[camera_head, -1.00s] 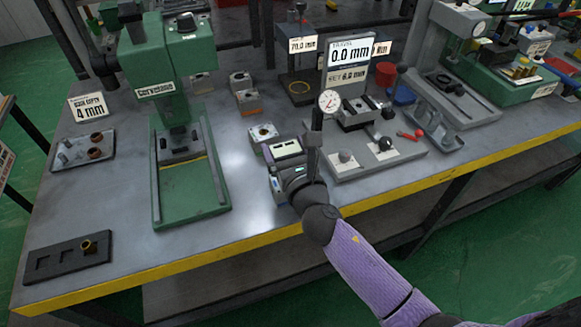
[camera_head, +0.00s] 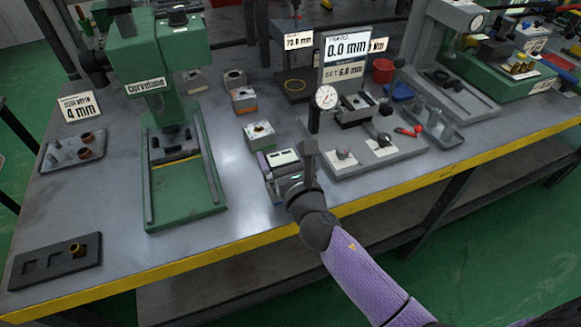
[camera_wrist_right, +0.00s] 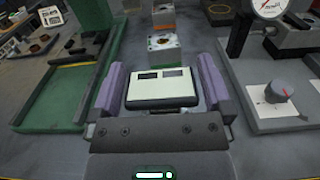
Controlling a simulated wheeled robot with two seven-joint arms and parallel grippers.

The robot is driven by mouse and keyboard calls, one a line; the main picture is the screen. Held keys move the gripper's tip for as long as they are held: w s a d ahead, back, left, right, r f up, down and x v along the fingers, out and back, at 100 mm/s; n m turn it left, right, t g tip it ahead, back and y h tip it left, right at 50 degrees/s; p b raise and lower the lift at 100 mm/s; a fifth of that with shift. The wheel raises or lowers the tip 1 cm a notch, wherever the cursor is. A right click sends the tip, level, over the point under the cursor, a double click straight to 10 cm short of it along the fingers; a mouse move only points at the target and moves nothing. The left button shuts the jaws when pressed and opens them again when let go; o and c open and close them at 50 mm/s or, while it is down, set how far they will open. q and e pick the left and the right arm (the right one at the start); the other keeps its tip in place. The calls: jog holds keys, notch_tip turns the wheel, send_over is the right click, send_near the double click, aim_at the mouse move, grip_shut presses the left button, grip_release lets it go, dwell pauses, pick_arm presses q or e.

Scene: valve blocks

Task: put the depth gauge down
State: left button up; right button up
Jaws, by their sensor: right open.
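The depth gauge (camera_head: 283,157) is a small box with a pale top and two dark display windows, seen closely in the right wrist view (camera_wrist_right: 161,89). It is level, at the tabletop near the front edge; I cannot tell whether its base fully touches. My right gripper (camera_head: 284,168) is open, with its purple-sided fingers on either side of the gauge and narrow gaps showing in the wrist view (camera_wrist_right: 162,68). The gauge's near end is partly hidden by the gripper. My left gripper is not in view.
A valve block (camera_head: 259,134) stands just behind the gauge, with more blocks farther back. The green press (camera_head: 186,205) is left and the dial-gauge fixture (camera_head: 365,158) is close on the right. Bare table lies between press and gauge. A yellow edge (camera_head: 240,246) runs along the front.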

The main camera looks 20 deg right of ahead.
pick_arm(q)
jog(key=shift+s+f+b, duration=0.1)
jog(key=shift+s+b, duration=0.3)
jog(key=shift+b, duration=0.05)
pick_arm(e)
jog(key=s, duration=1.2)
jog(key=shift+d+r, duration=0.15)
jog(key=shift+d, duration=0.1)
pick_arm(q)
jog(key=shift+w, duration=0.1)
